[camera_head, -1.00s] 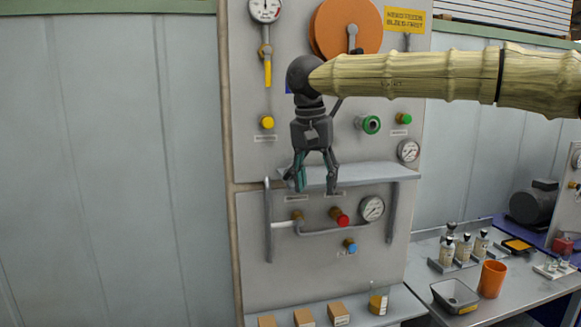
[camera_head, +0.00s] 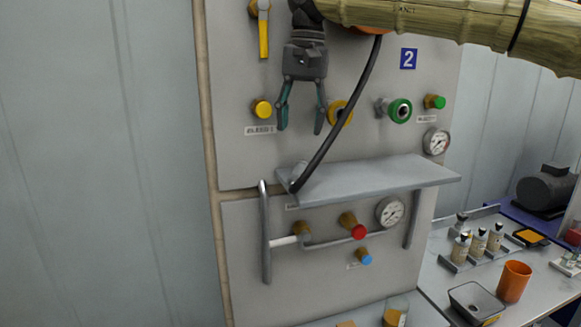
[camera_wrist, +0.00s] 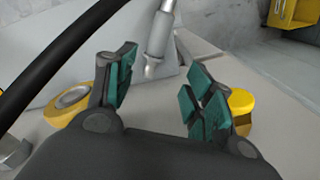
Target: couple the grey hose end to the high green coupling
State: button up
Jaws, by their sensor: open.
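A dark hose (camera_head: 352,97) hangs down across the panel. The green-ringed coupling (camera_head: 399,110) is on the panel above the shelf, to the right. My gripper (camera_head: 301,128) is open, with its teal-padded fingers pointing down and nothing visible between them. It is above the hose end, between a yellow knob and a yellow-ringed coupling. In the wrist view, the hose (camera_wrist: 55,62) crosses the upper left, outside the fingers. A grey cylinder there (camera_wrist: 160,35) shows beyond the fingers; I cannot tell what it is.
The yellow-ringed coupling (camera_head: 339,113) is close right of my fingers, the yellow knob (camera_head: 262,109) close left. Below the shelf are a red-capped fitting (camera_head: 358,231) and a pipe (camera_head: 265,232).

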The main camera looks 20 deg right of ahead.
aim_at(300, 167)
jog(key=shift+f, duration=0.25)
jog(key=s+f+p, duration=0.1)
jog(key=s+f, duration=0.1)
jog(key=s, duration=0.1)
jog(key=shift+s+a+f+p, duration=0.15)
jog(key=shift+s+f+p, duration=0.1)
jog(key=shift+f+p, duration=0.1)
jog(key=shift+w+f, duration=0.15)
jog(key=shift+f, duration=0.15)
jog(key=w+f, duration=0.1)
jog(key=w, duration=0.1)
jog(key=shift+w+a+f+p, duration=0.2)
jog(key=shift+w+f+p, duration=0.1)
jog(key=shift+f+p, duration=0.1)
jog(key=s+f+p, duration=0.1)
jog(key=f+p, duration=0.1)
jog(key=f, duration=0.1)
jog(key=shift+s+d, duration=0.15)
jog(key=shift+s, duration=0.25)
jog(key=shift+w+f, duration=0.1)
jog(key=shift+f, duration=0.2)
jog(key=shift+w+a+f, duration=0.2)
jog(key=shift+w+f, duration=0.3)
jog(key=shift+w, duration=0.05)
jog(key=shift+s+d+r, duration=0.15)
jog(key=shift+s, duration=0.1)
jog(key=shift+c, duration=0.6)
jog(key=shift+s, duration=0.15)
jog(key=c, duration=0.4)
grip_shut()
